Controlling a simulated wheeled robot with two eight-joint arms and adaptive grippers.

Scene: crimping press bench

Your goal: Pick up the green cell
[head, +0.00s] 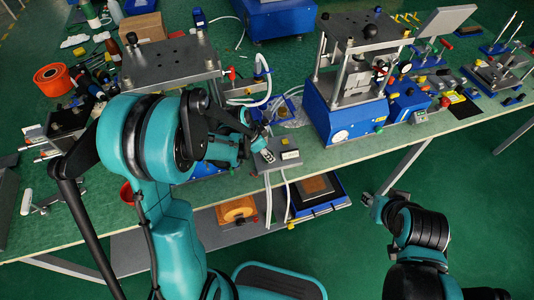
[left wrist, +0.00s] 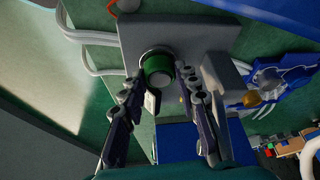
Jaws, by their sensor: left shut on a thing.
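The green cell (left wrist: 157,68) is a short round piece with a green body and a grey, flat end. It shows in the left wrist view between the fingertips of my left gripper (left wrist: 158,84), which is shut on it. The cell is at a grey plate (left wrist: 140,32); I cannot tell whether it touches the plate. In the head view my left gripper (head: 257,143) is over the front edge area of the bench, and the cell cannot be made out there. My right gripper (head: 374,203) is in front of the bench, away from the cell; its fingers are too small to read.
A blue press (head: 343,118) stands right of my left gripper, with white hoses (head: 263,75) behind the gripper. An orange spool (head: 53,78) and loose tools lie at the left. Under the bench, a shelf holds an orange block (head: 237,209). Floor at the right is clear.

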